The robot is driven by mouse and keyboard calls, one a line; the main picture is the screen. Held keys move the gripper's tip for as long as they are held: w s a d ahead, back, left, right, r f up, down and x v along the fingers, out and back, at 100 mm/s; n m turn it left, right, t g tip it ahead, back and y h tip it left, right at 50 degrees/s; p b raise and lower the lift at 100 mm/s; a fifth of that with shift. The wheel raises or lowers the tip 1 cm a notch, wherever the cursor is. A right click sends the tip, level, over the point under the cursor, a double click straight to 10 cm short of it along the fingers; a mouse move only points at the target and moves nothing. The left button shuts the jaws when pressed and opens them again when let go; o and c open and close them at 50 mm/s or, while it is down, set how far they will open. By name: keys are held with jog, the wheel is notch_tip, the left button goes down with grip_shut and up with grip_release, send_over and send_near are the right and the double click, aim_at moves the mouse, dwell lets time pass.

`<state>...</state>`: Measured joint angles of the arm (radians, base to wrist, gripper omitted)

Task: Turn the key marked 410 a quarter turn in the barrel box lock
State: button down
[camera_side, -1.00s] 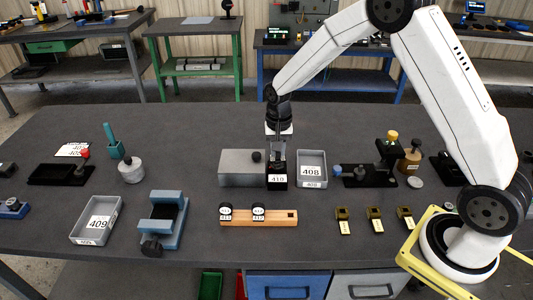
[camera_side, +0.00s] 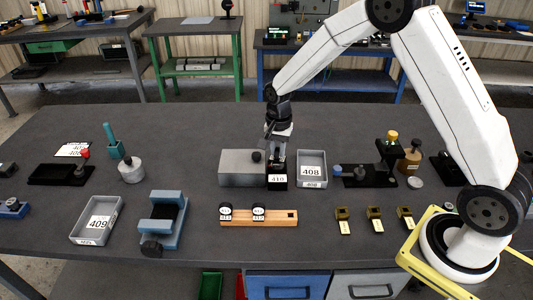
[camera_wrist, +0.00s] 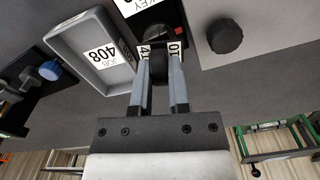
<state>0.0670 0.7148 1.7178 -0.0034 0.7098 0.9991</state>
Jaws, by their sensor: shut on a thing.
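The barrel box lock is a small black block (camera_side: 277,184) on the bench, beside a grey box with a dark knob. A white plate reading 410 shows at its front. My gripper (camera_side: 278,157) points down just above the lock. In the wrist view its two fingers (camera_wrist: 160,62) are shut on the dark head of the key marked 410 (camera_wrist: 159,70). The key's white 410 tag (camera_wrist: 174,46) shows behind the fingers, partly covered. The key's shaft and the keyhole are hidden, so how deep the key sits cannot be seen.
A grey tray marked 408 (camera_side: 326,163) stands close right of the lock, and the grey box (camera_side: 236,168) close left. A wooden rack (camera_side: 285,218) with two tagged pieces lies in front. A tray marked 409 (camera_side: 76,233) is front left.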

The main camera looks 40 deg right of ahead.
jog(key=c, duration=0.5)
grip_release()
jog(key=shift+r, duration=3.9)
jog(key=s+a+n+t, duration=0.1)
jog(key=s+n, duration=0.3)
jog(key=s, duration=0.2)
jog(key=s+a+n, duration=0.1)
jog(key=s+n, duration=0.3)
jog(key=s, duration=0.2)
jog(key=s+a+n+t, duration=0.1)
jog(key=s+n, duration=0.3)
jog(key=s, duration=0.3)
jog(key=shift+s+a+f+t, duration=0.1)
jog(key=shift+f+t, duration=0.2)
jog(key=shift+f, duration=0.05)
